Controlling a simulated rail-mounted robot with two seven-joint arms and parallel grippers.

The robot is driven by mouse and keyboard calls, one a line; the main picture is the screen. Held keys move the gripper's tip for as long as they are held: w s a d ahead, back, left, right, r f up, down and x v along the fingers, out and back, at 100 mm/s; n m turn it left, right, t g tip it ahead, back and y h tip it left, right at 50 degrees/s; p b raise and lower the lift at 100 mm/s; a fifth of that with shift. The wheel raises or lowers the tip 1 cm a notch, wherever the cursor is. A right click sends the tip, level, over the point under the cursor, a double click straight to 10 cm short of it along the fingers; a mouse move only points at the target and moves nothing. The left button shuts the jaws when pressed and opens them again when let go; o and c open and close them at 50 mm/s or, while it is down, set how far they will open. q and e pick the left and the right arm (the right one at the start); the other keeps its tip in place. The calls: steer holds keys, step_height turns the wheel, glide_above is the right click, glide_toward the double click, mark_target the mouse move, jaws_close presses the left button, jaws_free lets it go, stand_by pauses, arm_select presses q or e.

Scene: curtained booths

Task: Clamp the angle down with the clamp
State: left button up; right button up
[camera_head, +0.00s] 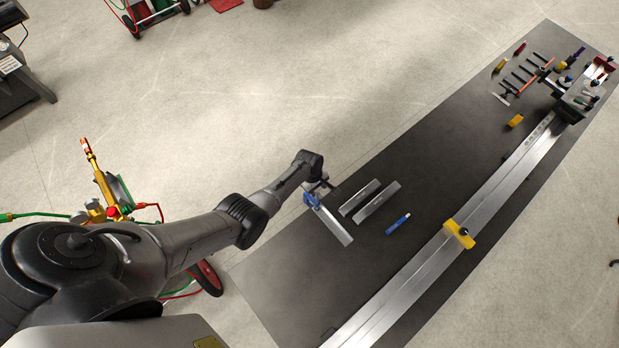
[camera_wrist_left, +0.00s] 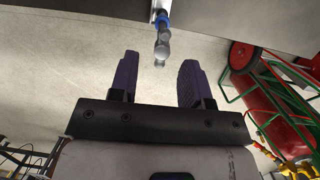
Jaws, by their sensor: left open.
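A bright metal angle (camera_head: 336,226) lies on the dark table near its left edge. A blue clamp (camera_head: 312,200) sits at the angle's far end, at the table edge. In the left wrist view the clamp (camera_wrist_left: 162,22) shows blue with a grey screw end pointing toward my gripper. My left gripper (camera_wrist_left: 158,75) is open and empty, its two dark fingers on either side of the line to that screw end, which is just beyond the fingertips. In the head view the left gripper (camera_head: 319,184) is beside the clamp, partly hidden by my wrist. Contact there cannot be told.
Two metal bars (camera_head: 376,202) and a blue tool (camera_head: 398,224) lie right of the angle. A long metal rail (camera_head: 415,278) with a yellow block (camera_head: 459,233) runs along the table (camera_head: 290,300). Several tools lie at its far end. A red cylinder (camera_wrist_left: 258,85) stands on a cart nearby.

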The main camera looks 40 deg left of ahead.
mark_target(318, 192)
arm_select(q)
steer(key=shift+f, duration=0.1)
steer(key=shift+b+x, duration=1.3)
steer(key=shift+x, duration=0.15)
jaws_close()
jaws_free()
